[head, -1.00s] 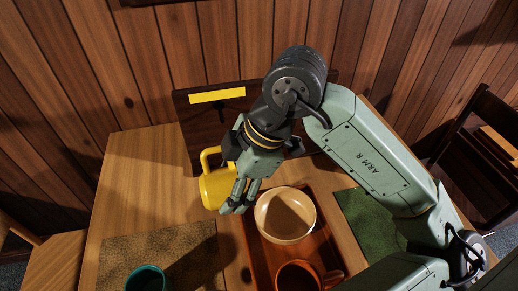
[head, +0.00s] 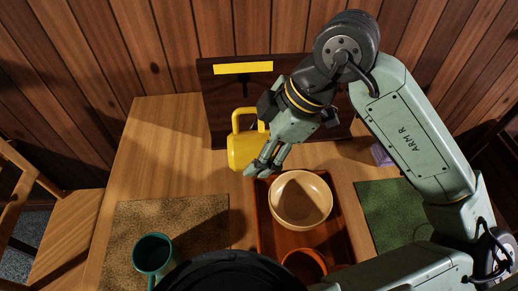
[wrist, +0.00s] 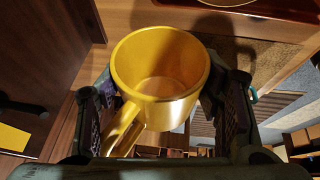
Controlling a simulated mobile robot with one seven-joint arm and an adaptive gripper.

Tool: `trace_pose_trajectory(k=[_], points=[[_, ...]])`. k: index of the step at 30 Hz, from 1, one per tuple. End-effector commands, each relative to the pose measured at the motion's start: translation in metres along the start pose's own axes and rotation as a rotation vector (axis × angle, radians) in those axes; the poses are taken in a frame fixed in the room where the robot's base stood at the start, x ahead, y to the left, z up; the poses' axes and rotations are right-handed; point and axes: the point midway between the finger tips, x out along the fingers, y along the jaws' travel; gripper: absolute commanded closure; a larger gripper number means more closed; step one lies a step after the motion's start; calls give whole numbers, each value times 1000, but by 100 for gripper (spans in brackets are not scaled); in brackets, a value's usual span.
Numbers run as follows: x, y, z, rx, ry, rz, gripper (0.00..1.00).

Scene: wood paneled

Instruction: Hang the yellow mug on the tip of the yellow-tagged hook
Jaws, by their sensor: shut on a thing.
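The yellow mug (head: 243,152) is held upright or slightly tilted in front of the dark board (head: 218,108). My gripper (head: 262,166) is shut on it, and the wrist view shows the mug (wrist: 160,75) between the two fingers, its opening facing the camera. Its handle (wrist: 122,128) points to the lower left there, and toward the board in the head view. The yellow tag (head: 243,68) is on the board's upper left. A dark, thin shape below the tag looks like the hook; its tip is hard to make out. The tag also shows in the wrist view (wrist: 14,138).
A brown tray (head: 340,222) holds a cream bowl (head: 300,200) and an orange mug (head: 304,264). A teal mug (head: 152,253) stands on the left brown mat (head: 190,212). A green mat (head: 392,210) and a small purple object (head: 380,154) are on the right.

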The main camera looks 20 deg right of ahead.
Motion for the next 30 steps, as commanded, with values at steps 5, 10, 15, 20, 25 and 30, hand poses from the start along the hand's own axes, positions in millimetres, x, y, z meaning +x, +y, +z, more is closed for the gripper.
trace_pose_trajectory(k=[5,10,15,20,25,30], points=[[3,11,1,0,0,-1,74],[5,21,2,-1,-2,0,74],[7,31,3,-1,0,0,74],[7,36,3,0,0,0,74],[8,36,4,0,0,0,74],[8,39,4,0,0,0,74]])
